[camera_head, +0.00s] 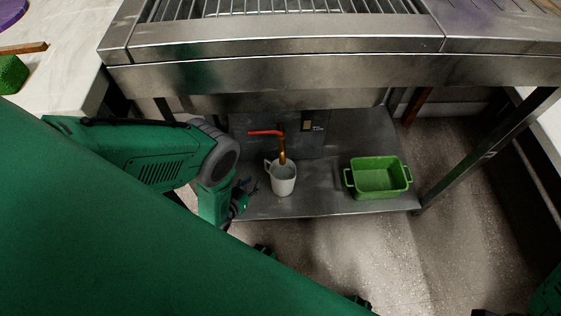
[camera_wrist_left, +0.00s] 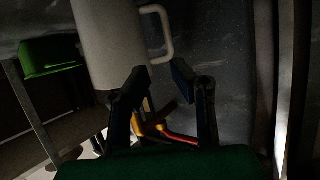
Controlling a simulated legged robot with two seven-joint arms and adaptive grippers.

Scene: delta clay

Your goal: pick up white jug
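The white jug (camera_head: 284,184) stands upright on the metal lower shelf, below a brass tap (camera_head: 282,153) with a red lever. Its handle is on its left side in the head view. My left gripper (camera_head: 250,187) is just left of the jug at about its height. In the left wrist view the jug (camera_wrist_left: 106,42) and its handle (camera_wrist_left: 168,34) are just beyond my gripper's fingertips (camera_wrist_left: 160,76). The fingers are apart with nothing between them, and the handle is ahead of the gap. My right gripper is not in view.
A green tub (camera_head: 380,190) with handles stands on the shelf (camera_head: 320,205) to the right of the jug. A metal counter (camera_head: 300,72) overhangs the shelf. A table leg (camera_head: 490,150) is at the right. Floor (camera_head: 380,250) is free in front.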

